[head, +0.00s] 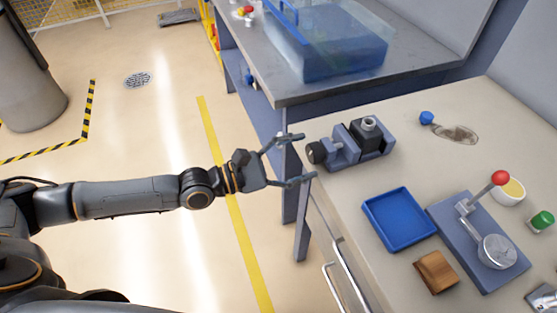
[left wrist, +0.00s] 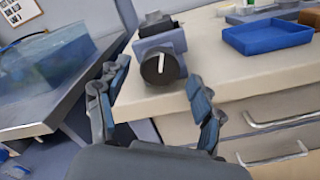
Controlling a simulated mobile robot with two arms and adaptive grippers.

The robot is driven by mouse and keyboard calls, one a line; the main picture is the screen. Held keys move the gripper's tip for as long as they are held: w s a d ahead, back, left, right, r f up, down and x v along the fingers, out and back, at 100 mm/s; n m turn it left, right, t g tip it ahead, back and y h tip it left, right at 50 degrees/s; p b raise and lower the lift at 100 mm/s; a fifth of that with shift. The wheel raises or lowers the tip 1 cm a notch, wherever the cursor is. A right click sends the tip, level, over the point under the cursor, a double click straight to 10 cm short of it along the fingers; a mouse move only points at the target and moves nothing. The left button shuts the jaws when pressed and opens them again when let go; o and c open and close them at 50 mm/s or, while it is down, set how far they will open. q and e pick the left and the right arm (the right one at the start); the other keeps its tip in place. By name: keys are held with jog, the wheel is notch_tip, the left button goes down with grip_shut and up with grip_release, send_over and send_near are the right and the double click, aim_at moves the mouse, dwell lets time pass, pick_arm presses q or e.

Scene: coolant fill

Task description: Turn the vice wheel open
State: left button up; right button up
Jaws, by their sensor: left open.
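The vice (head: 358,142) is a blue-grey block with dark jaws near the left edge of the beige bench, holding a round metal part (head: 369,123). Its black wheel (head: 316,152) faces the bench edge, towards my left gripper. In the left wrist view the wheel (left wrist: 159,69) shows a white mark on its face, nearly upright. My left gripper (head: 302,158) is open and empty, just short of the wheel, with its fingers spread to either side of the wheel's line. It does not appear to touch the wheel. My right gripper is not in view.
A blue tray (head: 399,219), a wooden block (head: 436,271) and a lever press with a red knob (head: 500,178) stand on the bench. A grey table with a clear blue tank (head: 335,45) adjoins at the back.

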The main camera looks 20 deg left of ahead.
pick_arm(q)
jog(key=v, duration=1.1)
jog(key=shift+a, duration=0.1)
